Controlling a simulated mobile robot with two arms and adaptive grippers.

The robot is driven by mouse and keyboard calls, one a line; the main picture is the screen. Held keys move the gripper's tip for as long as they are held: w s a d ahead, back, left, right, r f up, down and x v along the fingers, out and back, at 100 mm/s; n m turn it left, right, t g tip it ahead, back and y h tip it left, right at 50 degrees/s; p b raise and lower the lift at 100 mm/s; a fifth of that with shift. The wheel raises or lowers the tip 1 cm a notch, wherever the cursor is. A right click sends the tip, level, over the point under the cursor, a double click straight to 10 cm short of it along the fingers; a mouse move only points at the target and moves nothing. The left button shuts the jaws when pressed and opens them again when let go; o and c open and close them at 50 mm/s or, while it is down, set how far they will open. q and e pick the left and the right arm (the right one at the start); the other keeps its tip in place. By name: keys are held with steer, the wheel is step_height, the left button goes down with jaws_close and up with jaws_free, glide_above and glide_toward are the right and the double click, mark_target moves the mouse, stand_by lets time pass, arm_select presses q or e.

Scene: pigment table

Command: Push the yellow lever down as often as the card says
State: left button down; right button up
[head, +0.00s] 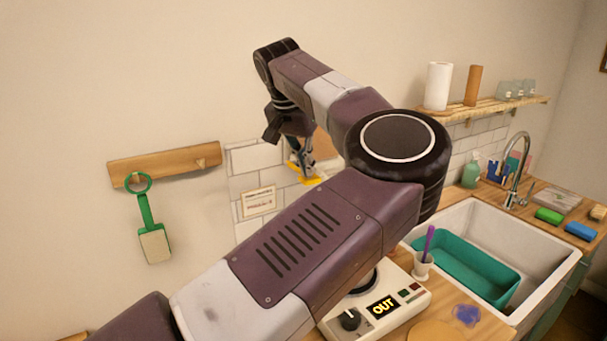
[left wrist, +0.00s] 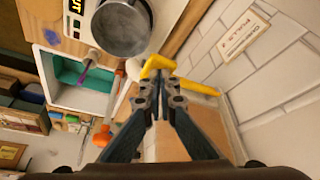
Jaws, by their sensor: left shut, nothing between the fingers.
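The yellow lever (head: 311,181) is by the tiled wall, mostly hidden behind my left arm in the head view. In the left wrist view the lever (left wrist: 200,87) has a bent yellow end just beyond my fingertips. My left gripper (head: 303,168) points down at the lever, shut and empty. In the left wrist view the gripper's fingertips (left wrist: 160,97) are close to the yellow end; I cannot tell if they touch. The card (head: 259,201) is on the tiles left of the lever; it also shows in the left wrist view (left wrist: 240,35). Its number is too small to read.
A white machine (head: 409,303) with an "OUT" display and a round metal dish (left wrist: 122,28) stands below my arm. A small cup (head: 422,268) holds a purple stick. A sink (head: 545,250) lies right.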

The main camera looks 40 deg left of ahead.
mark_target(305, 179)
arm_select(q)
steer(key=shift+f+b, duration=0.9)
steer(key=shift+f, duration=0.6)
steer(key=shift+f+b, duration=0.55)
steer(key=shift+f, duration=0.2)
steer(key=shift+r, duration=0.15)
step_height(305, 179, up, 9)
steer(key=p, duration=0.7)
steer(key=shift+f, duration=0.2)
steer(key=shift+f, duration=0.1)
